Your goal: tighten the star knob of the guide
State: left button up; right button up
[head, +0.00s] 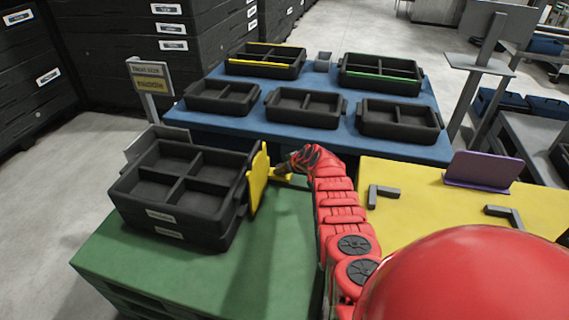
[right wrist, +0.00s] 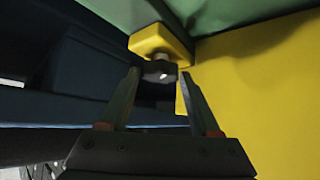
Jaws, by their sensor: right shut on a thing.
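The yellow guide (head: 259,180) stands upright against the right side of a black divided crate (head: 178,185) on the green table. Its clamp block (right wrist: 160,42) shows in the right wrist view. The dark star knob (right wrist: 158,70) with a light centre sits on that block, between my right fingertips. My right gripper (right wrist: 160,75) is shut on the star knob. In the head view my right gripper (head: 292,163) is at the guide's yellow bracket (head: 282,175), and the knob is hidden there. My left gripper is not in view.
The green table (head: 270,250) is bare in front of the guide. A blue table (head: 330,85) with several black trays lies behind. A yellow table (head: 415,215) with dark L-shaped brackets and a purple angled plate (head: 484,170) is to the right.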

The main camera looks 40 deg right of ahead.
jog(key=shift+a+r+m+h+p, duration=0.15)
jog(key=shift+a+m+h+p, duration=0.15)
jog(key=shift+m+h+p, duration=0.7)
jog(key=shift+d+p, duration=0.15)
jog(key=shift+p, duration=0.3)
jog(key=shift+m, duration=0.5)
jog(key=shift+w+a+f+m+h+b, duration=0.1)
jog(key=shift+a+f+m+h+b, duration=0.2)
jog(key=shift+h+b, duration=0.15)
jog(key=m+b, duration=0.1)
jog(key=b, duration=0.1)
jog(key=g+h+b, duration=0.1)
jog(key=shift+w+a+f+m+b, duration=0.1)
jog(key=shift+a+m+b, duration=0.15)
jog(key=shift+m+b, duration=0.15)
jog(key=shift+d+r+m+g+h+b, duration=0.25)
jog(key=shift+m+h+b, duration=0.35)
jog(key=shift+b, duration=0.3)
jog(key=shift+m, duration=0.3)
jog(key=shift+a+g+h, duration=0.15)
jog(key=shift+g+h, duration=0.1)
